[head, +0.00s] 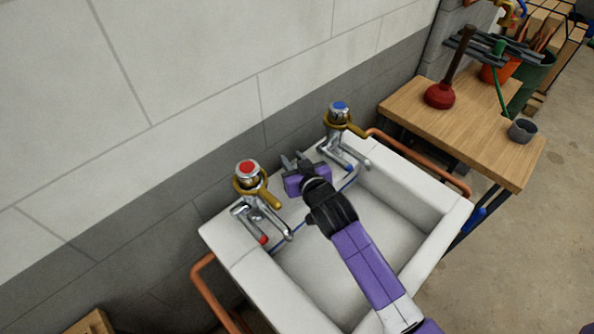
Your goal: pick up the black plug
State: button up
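I cannot make out the black plug for sure; part of the basin is hidden behind my arm. My gripper (295,161), with a purple body and grey fingers, is over the back rim of the white sink (445,218), between the two taps. Its fingers look apart, with nothing seen between them. The red-topped tap (247,176) is to its left and the blue-topped tap (340,116) to its right. A small dark grey round piece (522,130) sits on the wooden table (420,118); I cannot tell whether it is the plug.
A red plunger (440,95) stands on the table, right of the sink. Copper pipes (420,160) run beside the sink. A block wall (190,90) rises close behind the taps. The concrete floor (540,220) at right is clear.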

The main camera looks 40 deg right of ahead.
grip_shut()
